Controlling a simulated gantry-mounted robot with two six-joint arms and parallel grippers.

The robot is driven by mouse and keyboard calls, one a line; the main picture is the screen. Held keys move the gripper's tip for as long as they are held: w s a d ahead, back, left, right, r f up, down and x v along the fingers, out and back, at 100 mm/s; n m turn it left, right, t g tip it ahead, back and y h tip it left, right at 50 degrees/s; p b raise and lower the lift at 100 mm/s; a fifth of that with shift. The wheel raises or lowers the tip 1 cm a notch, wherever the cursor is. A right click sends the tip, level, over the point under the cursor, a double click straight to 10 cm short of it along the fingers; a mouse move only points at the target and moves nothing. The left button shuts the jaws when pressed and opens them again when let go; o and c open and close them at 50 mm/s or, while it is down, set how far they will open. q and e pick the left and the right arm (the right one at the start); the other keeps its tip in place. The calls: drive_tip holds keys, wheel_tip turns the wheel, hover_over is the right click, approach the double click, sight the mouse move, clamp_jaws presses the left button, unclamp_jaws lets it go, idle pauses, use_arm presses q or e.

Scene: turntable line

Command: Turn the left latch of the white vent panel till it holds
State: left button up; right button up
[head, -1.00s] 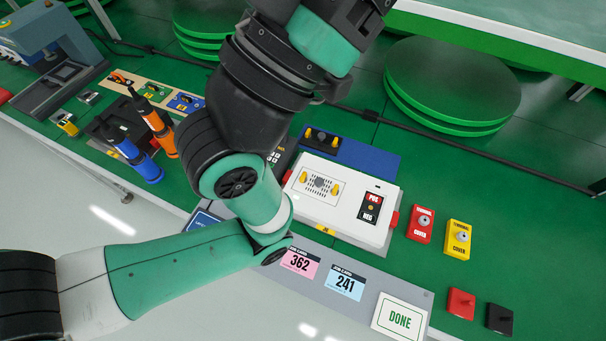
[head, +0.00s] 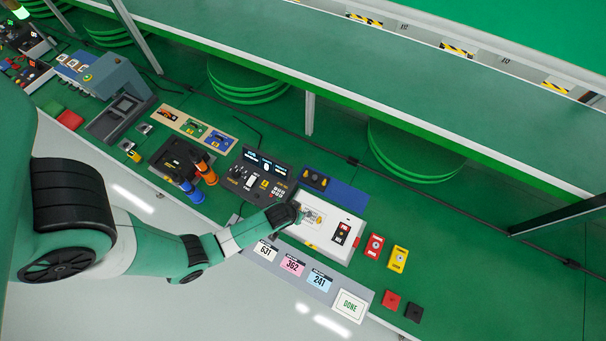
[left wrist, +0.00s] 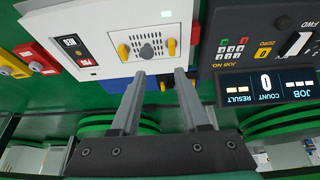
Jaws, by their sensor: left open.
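The white vent panel (head: 327,247) lies on the green bench. In the left wrist view it is turned around (left wrist: 100,24), with a slotted vent, a grey round piece (left wrist: 146,51) and two yellow latches. The left latch (left wrist: 171,47) is on the right there; the other latch (left wrist: 123,51) is nearer the POS/NEG block. Both look upright in that view. My left gripper (left wrist: 160,74) is open and empty, its fingertips just short of the panel's vent area, apart from both latches as far as I see. In the head view my left gripper (head: 300,212) covers the panel's left part. My right gripper is out of view.
A dark control box (head: 262,180) with a display stands beside the panel. A blue mat (head: 345,195) with a dark block lies behind it. Red (head: 374,246) and yellow (head: 398,258) terminal covers sit to the right. Numbered cards and a DONE card (head: 350,306) lie in front.

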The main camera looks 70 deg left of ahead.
use_arm(q)
drive_tip(key=s+r+p, duration=0.2)
drive_tip(key=s+r, duration=0.1)
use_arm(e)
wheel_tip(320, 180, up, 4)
use_arm(q)
drive_tip(key=b+x, duration=0.7)
drive_tip(key=x, duration=0.5)
drive_tip(key=shift+s+a+b, duration=0.1)
drive_tip(key=shift+b, duration=0.25)
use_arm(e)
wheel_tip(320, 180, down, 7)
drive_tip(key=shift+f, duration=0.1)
use_arm(q)
clamp_jaws()
